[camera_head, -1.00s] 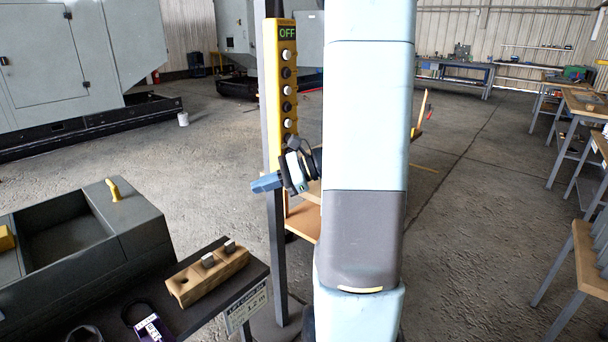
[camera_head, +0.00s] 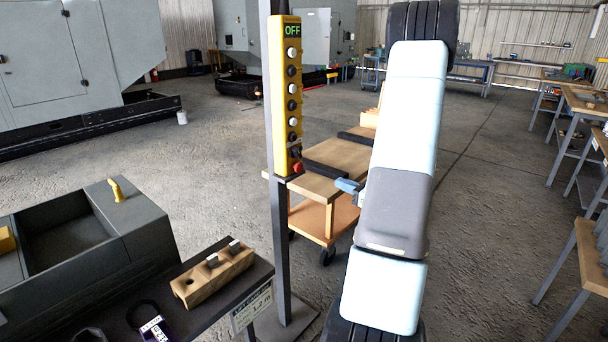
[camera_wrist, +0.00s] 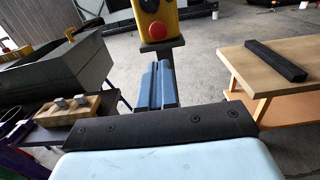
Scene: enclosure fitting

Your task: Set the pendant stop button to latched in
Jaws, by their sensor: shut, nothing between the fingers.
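The yellow pendant (camera_head: 286,95) hangs upright on a grey post, with a column of black and white buttons and a green "OFF" display at its top. Its red stop button (camera_head: 297,168) is at the bottom end; it also shows in the wrist view (camera_wrist: 158,34), facing the camera. I cannot tell whether it is pressed in or out. My gripper (camera_head: 348,186) is mostly behind my arm in the head view, right of and below the button, apart from it. In the wrist view my gripper (camera_wrist: 157,75) shows blue fingers together, empty, just below the button.
A wooden cart (camera_head: 345,155) with a black bar stands behind the pendant. A dark bench at lower left holds a wooden block (camera_head: 213,275) with pegs and a tagged padlock (camera_head: 150,325). A grey open box (camera_head: 140,228) is further left.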

